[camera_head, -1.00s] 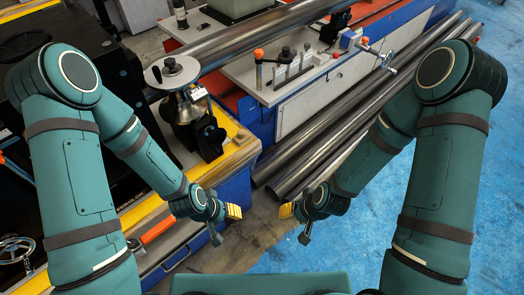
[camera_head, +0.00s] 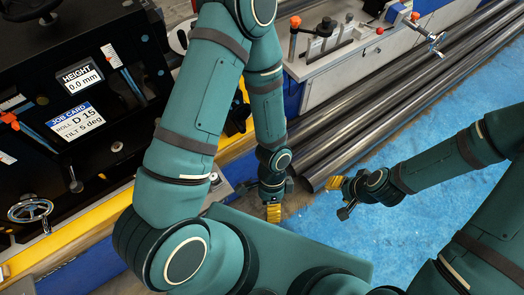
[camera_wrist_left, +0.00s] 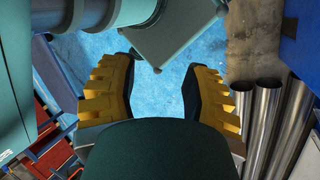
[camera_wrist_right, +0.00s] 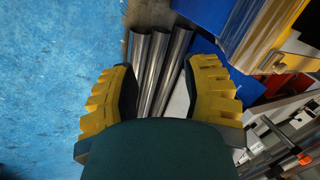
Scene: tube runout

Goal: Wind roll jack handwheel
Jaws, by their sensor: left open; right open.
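A silver spoked handwheel (camera_head: 30,210) sits low on the front of a black machine (camera_head: 105,150) at the left in the head view. The machine has a screen reading HEIGHT 0.0 mm (camera_head: 82,77) and a job card (camera_head: 75,122) reading roll D 15, tilt 5 deg. A dark wheel (camera_head: 30,8) is cut off at the top left. My left gripper (camera_head: 273,212) hangs open and empty, well right of the silver handwheel. My right gripper (camera_head: 338,184) is open and empty farther right. Both show empty yellow fingers in the left wrist view (camera_wrist_left: 158,90) and right wrist view (camera_wrist_right: 160,92).
Long steel tubes (camera_head: 390,105) lie on the floor beside a grey-topped bench (camera_head: 345,55) with orange-knobbed fittings. A yellow ledge (camera_head: 85,230) runs below the black machine. Blue floor (camera_head: 430,220) is open at the right. My left arm hides part of the middle.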

